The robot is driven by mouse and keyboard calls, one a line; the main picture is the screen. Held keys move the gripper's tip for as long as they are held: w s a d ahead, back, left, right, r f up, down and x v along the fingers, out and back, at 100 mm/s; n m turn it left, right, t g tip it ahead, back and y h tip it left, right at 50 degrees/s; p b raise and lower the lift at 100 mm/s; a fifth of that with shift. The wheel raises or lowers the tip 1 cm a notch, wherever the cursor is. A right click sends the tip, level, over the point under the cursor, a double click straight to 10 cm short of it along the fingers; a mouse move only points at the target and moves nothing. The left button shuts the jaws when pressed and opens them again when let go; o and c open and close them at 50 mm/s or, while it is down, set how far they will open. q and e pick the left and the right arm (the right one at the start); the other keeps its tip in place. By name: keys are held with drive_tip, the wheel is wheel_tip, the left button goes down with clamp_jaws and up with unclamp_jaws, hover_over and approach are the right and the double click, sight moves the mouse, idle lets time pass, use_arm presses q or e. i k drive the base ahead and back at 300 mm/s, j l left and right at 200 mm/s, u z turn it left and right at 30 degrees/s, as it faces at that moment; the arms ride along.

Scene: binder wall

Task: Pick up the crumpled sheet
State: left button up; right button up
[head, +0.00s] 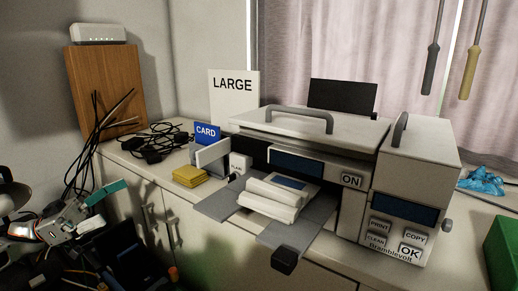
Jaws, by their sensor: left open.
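A white, folded-looking paper stack (276,198) with a blue patch on top lies on the grey output tray (222,204) at the printer's front opening. It looks like uneven layers; I cannot tell whether it is one crumpled sheet. A crumpled blue thing (482,182) lies on the counter right of the printer; its material is unclear. My left gripper (104,209) is open and empty at the far left, in front of the cabinet and well apart from the printer. My right gripper is not in view.
The big white printer (318,137) fills the middle of the counter. A LARGE sign (233,98), blue CARD sign (206,132), yellow stack (190,176) and black cables (157,142) stand left of it. A green box (503,252) is at right. Two tools (431,68) hang above.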

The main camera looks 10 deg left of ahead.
sight(280, 197)
drive_tip(key=k+l, duration=1.1)
drive_tip(key=l, duration=0.2)
